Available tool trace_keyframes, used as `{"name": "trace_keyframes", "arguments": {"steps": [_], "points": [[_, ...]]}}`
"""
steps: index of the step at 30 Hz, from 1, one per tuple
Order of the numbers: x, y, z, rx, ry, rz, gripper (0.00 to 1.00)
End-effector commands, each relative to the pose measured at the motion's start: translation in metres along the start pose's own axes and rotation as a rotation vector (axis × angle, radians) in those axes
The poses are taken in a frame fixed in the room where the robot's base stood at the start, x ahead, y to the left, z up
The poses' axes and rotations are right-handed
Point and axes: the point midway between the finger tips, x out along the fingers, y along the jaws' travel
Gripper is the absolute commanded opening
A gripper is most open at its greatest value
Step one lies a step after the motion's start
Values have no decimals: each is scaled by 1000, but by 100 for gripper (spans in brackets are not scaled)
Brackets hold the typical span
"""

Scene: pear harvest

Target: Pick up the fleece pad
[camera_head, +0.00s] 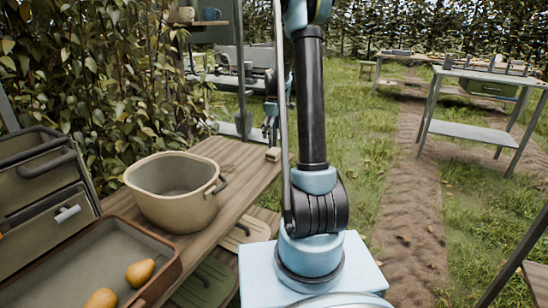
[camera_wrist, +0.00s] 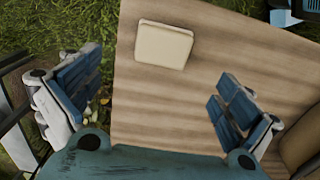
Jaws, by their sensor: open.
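The fleece pad is a small cream square with rounded corners. It lies flat on the wooden table, near its edge at the top of the wrist view (camera_wrist: 163,46). In the head view it is a small pale block (camera_head: 273,154) at the table's far right corner. My gripper (camera_wrist: 158,98) is open and empty in the wrist view, its blue-padded fingers wide apart. The pad lies beyond the fingers, between their lines and apart from both.
A beige pot (camera_head: 174,203) with a dark handle stands on the wooden table (camera_head: 238,160). A brown-rimmed tray (camera_head: 158,287) with two pears is nearer, beside stacked crates (camera_head: 40,185) at left. The table around the pad is bare. Grass lies beyond its edge.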

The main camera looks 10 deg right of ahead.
Motion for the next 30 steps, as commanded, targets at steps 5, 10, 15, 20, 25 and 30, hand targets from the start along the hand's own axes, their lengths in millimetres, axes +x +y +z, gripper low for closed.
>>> {"name": "trace_keyframes", "arguments": {"steps": [5, 10, 15, 20, 25, 30], "points": [[30, 0, 0, 0, 0, 0, 98], [45, 0, 0, 0, 0, 0, 98], [54, -1, 0, 0, 0, 0, 98], [76, -4, 2, 0, 0, 0, 98], [94, -4, 2, 0, 0, 0, 98], [99, -4, 2, 0, 0, 0, 98]]}}
